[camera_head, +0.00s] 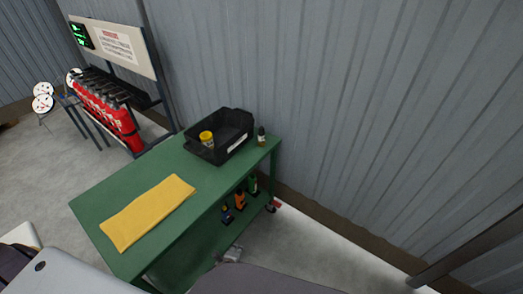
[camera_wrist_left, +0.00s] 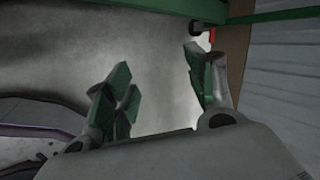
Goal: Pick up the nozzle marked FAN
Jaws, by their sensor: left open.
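No marking FAN can be read in either view, so I cannot tell which thing is that nozzle. A black bin (camera_head: 188,149) stands at the far end of the green cart top, with a yellow-topped item (camera_head: 206,138) in it. Small blue (camera_head: 227,214), orange (camera_head: 240,200) and green (camera_head: 253,184) items stand on the lower shelf. My left gripper (camera_head: 230,255) is low beside the cart's right side, partly hidden by my arm. In the left wrist view it (camera_wrist_left: 162,88) is open and empty above the floor.
A yellow cloth (camera_head: 148,212) lies on the near part of the green cart (camera_head: 92,201). Red extinguishers (camera_head: 107,110) stand on a rack at the back left under a sign board (camera_head: 115,42). A corrugated wall (camera_head: 370,110) runs behind the cart. Floor right of the cart is clear.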

